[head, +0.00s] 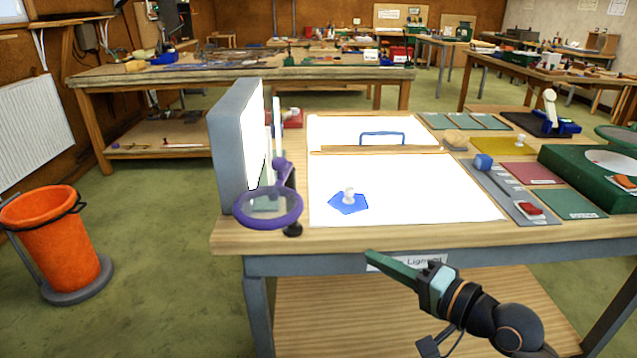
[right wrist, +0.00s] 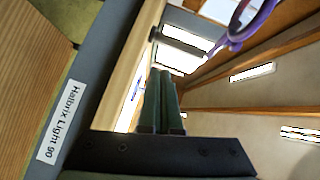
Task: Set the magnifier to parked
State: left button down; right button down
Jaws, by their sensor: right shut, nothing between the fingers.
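The magnifier (head: 268,208) is a purple ring on a purple jointed arm. It stands at the left front of the workbench, beside a tall grey-framed light panel (head: 237,150). The ring reaches out near the table's front left corner. In the right wrist view the purple ring (right wrist: 236,38) shows at the top, partly cut off. My right gripper (head: 370,254) has green fingers, is shut and empty, and is in front of the bench's front edge, right of and below the ring. The fingers also show in the right wrist view (right wrist: 160,75). My left gripper is not in view.
A lit white surface (head: 420,190) on the bench holds a blue glass piece (head: 347,204) with a white knob. Coloured sheets, a blue block (head: 483,162) and a green box (head: 590,180) are at right. An orange bin (head: 55,240) stands on the floor at left.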

notch_tip(320, 180, up, 11)
jog(key=m+y, duration=0.1)
jog(key=y, duration=0.2)
pick_arm(q)
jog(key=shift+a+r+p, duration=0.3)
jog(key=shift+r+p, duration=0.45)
jog(key=shift+p, duration=0.1)
pick_arm(e)
jog(key=w+a, duration=0.4)
jog(key=a, duration=0.7)
jog(key=shift+a+f+g, duration=0.15)
jog(key=shift+g, duration=0.15)
jog(key=shift+w, duration=0.1)
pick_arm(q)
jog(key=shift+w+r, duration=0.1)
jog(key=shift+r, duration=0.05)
pick_arm(e)
jog(key=shift+m+h, duration=0.3)
